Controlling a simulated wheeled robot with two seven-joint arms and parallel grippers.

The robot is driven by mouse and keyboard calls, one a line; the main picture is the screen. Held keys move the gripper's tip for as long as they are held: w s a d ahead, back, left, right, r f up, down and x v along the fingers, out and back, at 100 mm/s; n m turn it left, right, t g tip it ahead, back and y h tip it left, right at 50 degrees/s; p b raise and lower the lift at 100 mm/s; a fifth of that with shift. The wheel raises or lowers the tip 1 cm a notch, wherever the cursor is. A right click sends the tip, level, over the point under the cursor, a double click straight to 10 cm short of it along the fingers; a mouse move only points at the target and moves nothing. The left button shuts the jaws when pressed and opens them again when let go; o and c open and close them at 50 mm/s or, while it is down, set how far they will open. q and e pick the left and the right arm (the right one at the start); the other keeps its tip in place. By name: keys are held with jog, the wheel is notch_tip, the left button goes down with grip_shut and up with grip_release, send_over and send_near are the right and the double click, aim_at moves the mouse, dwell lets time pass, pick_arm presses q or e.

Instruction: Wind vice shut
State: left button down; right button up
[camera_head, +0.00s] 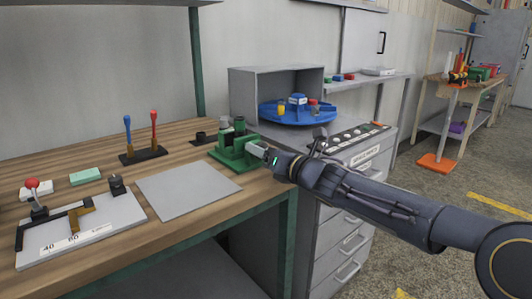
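The green vice (229,154) stands at the right end of the wooden workbench, near its corner. Dark rounded parts show on top of it, and I cannot tell how wide its jaws stand apart. My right gripper (262,153) is at the right side of the vice, at the place where its screw or handle would be. The gripper covers that part, so the handle cannot be made out. The fingers are too small and hidden to tell whether they are open or shut. My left gripper is not in view.
A grey plate (188,189) lies left of the vice. Blue-handled and red-handled tools (143,150) stand in a dark holder behind it. A light board (82,231) with a red-knobbed lever lies at left. A drawer cabinet (345,225) stands right of the bench, with a blue turntable (283,114) behind.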

jog(key=v, duration=0.7)
jog(key=shift+s+d, duration=0.25)
jog(key=shift+s, duration=0.05)
